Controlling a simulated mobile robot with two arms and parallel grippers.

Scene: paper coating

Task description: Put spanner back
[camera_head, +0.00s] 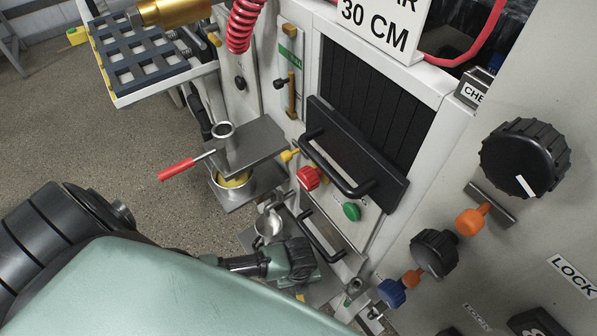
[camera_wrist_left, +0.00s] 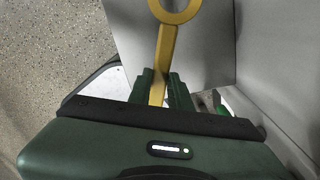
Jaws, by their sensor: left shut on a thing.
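In the left wrist view a yellow spanner (camera_wrist_left: 167,45) with a ring end stands between the two green fingers of my left gripper (camera_wrist_left: 163,82). The gripper is shut on its shaft, with the ring end pointing away from the gripper. The spanner's lower end is hidden by the gripper body. In the head view my left gripper (camera_head: 290,262) is low, near the lower black handle of the cabinet; I cannot make out the spanner clearly there. My right gripper is in neither view.
A black handle plate (camera_head: 355,160) with red and green knobs is on the cabinet front. A panel with black dials (camera_head: 525,158) is at the right. Open floor (camera_head: 60,130) lies left.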

